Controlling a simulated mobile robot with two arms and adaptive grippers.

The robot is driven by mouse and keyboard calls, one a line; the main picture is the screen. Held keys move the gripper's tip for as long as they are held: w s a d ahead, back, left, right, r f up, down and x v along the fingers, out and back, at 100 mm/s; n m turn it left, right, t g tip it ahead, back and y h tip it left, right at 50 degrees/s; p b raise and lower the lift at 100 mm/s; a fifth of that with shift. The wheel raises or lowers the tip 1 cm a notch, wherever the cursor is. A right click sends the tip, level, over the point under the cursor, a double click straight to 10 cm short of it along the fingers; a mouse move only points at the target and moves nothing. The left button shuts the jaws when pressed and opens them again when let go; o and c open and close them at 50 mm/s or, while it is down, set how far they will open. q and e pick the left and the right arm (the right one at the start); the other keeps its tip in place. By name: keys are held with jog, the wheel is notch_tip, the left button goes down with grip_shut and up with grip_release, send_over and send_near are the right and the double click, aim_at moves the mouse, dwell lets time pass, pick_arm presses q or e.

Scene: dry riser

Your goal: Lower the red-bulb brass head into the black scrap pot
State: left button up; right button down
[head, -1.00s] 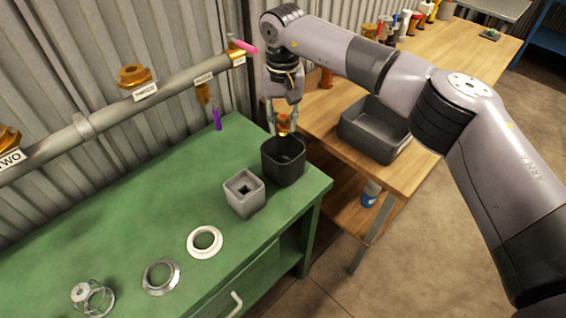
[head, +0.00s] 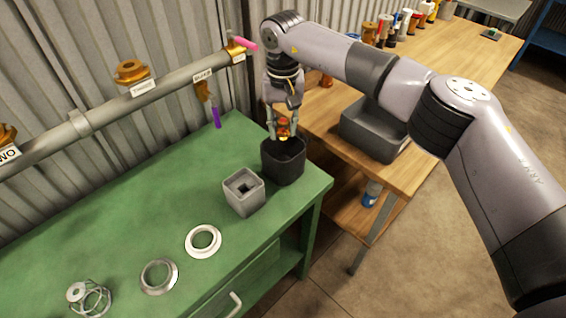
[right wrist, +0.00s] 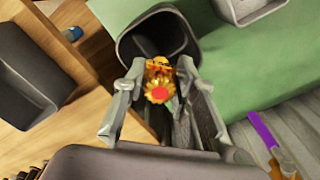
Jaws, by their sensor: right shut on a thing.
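The brass head (head: 284,126) with its red bulb hangs in my right gripper (head: 283,132), just above the back rim of the black scrap pot (head: 283,168). In the right wrist view the head (right wrist: 160,78) sits between the two fingertips of my right gripper (right wrist: 158,76), red bulb toward the camera. The pot's open mouth (right wrist: 150,38) lies just beyond it there. The pot stands upright on the green bench near its right end. Whether the head's lower end is inside the rim cannot be told. My left gripper is not in view.
White (head: 203,241) and metal rings (head: 159,276) and a wire cage (head: 90,298) lie on the green bench (head: 130,225). A dark grey bin (head: 372,131) stands on the wooden table. A pipe runs along the wall.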

jog(key=b, duration=0.5)
send_near(283, 160)
jog(key=shift+s+f, duration=0.25)
jog(key=shift+s, duration=0.65)
jog(key=shift+s+f, duration=0.2)
jog(key=shift+s, duration=0.7)
jog(key=shift+f+b, duration=0.4)
jog(key=shift+f, duration=0.45)
jog(key=shift+f+b, duration=0.55)
jog(key=shift+f, duration=0.2)
jog(key=shift+f+b, duration=0.65)
jog(key=shift+f, duration=0.3)
dwell(0.3)
jog(key=c, duration=1.2)
grip_release()
